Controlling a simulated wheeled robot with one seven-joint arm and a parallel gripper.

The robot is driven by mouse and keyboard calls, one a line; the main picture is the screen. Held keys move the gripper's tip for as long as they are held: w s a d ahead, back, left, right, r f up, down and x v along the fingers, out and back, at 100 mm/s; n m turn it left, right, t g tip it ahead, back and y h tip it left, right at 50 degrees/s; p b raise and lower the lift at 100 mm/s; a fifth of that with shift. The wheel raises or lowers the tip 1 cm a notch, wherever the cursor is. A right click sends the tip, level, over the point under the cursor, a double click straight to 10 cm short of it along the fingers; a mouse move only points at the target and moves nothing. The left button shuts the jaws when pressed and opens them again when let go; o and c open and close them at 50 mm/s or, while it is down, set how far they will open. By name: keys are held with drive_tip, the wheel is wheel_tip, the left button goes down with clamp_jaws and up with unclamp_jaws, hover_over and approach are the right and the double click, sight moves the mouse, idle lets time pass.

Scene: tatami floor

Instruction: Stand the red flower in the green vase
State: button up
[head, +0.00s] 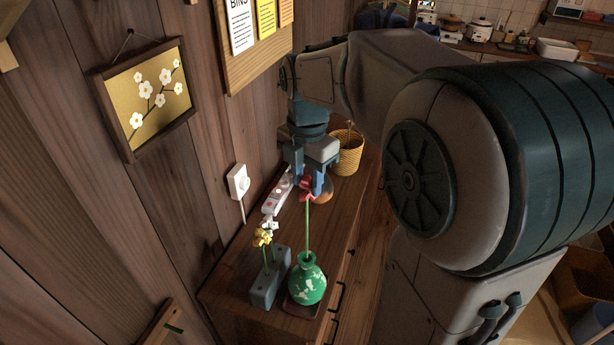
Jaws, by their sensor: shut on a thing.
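The red flower (306,187) hangs upright below my gripper (313,187), its green stem pointing down. My gripper is shut on the flower near its head. The green vase (307,286), round with pale patches and a narrow neck, stands at the front end of the wooden cabinet. The lower end of the stem meets the vase mouth in the picture. I cannot tell whether the tip is inside the neck or behind it.
A wicker basket (347,153) and a brownish round object (324,194) stand farther back on the cabinet (238,292).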

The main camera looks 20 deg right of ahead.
wheel_tip(320, 180, down, 15)
drive_tip(key=b, duration=1)
idle(4.2)
drive_tip(key=o, duration=1.1)
drive_tip(key=shift+r, duration=0.15)
drive_tip(key=o, duration=0.6)
wheel_tip(320, 180, up, 14)
drive_tip(key=shift+f, duration=0.1)
